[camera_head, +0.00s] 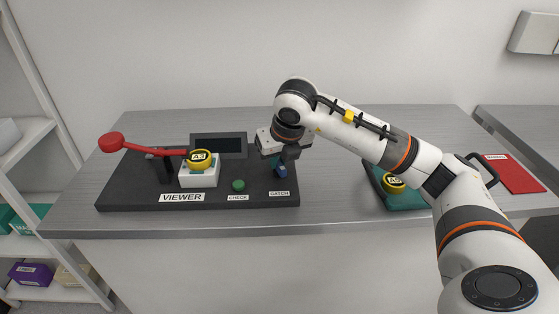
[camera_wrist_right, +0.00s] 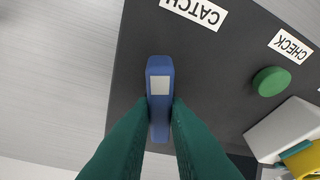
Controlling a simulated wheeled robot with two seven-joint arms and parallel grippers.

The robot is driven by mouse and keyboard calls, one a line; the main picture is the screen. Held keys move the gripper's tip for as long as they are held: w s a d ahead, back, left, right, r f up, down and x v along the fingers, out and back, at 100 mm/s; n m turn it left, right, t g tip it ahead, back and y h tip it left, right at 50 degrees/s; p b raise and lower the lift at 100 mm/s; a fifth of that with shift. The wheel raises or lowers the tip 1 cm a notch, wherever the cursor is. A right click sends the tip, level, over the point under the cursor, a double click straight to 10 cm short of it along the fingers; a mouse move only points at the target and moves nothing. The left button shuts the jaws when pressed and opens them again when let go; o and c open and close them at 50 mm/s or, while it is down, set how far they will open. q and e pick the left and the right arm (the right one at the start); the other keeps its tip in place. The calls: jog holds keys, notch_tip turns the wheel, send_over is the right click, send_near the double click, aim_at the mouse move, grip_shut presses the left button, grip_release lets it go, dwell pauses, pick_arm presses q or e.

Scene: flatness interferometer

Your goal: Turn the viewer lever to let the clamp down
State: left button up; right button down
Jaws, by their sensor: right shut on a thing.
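My right gripper (camera_head: 282,162) is shut on the blue catch (camera_head: 282,172) at the right end of the dark viewer base (camera_head: 125,195). In the right wrist view its green fingers (camera_wrist_right: 158,108) close on both sides of the blue catch (camera_wrist_right: 160,70), which has a pale square on top. The red viewer lever (camera_head: 135,147) with its round knob (camera_head: 111,142) points left from a dark post. Its red bar reaches right to the yellow disc marked A3 (camera_head: 200,158), over the white block (camera_head: 198,178). Whether the bar touches the disc is unclear. My left gripper is not in view.
A dark screen (camera_head: 218,144) stands behind the block. A green button (camera_head: 238,185) sits by the CHECK label. A green tray (camera_head: 405,198) with another yellow disc (camera_head: 393,183) lies right, partly behind my arm. A red sheet (camera_head: 515,173) lies on the side bench.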

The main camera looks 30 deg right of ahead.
aim_at(278, 167)
jog(key=shift+m+g+h, duration=0.3)
jog(key=shift+m+h, duration=0.3)
jog(key=shift+m, duration=1.1)
jog(key=shift+r+b, duration=0.1)
jog(key=shift+b, duration=0.2)
jog(key=c, duration=1.4)
grip_release()
jog(key=v, duration=0.4)
jog(key=shift+w+a+r, duration=0.1)
jog(key=shift+a+r, duration=0.05)
jog(key=p+v, duration=0.2)
jog(key=v, duration=0.5)
jog(key=shift+r, duration=0.25)
jog(key=shift+a, duration=0.1)
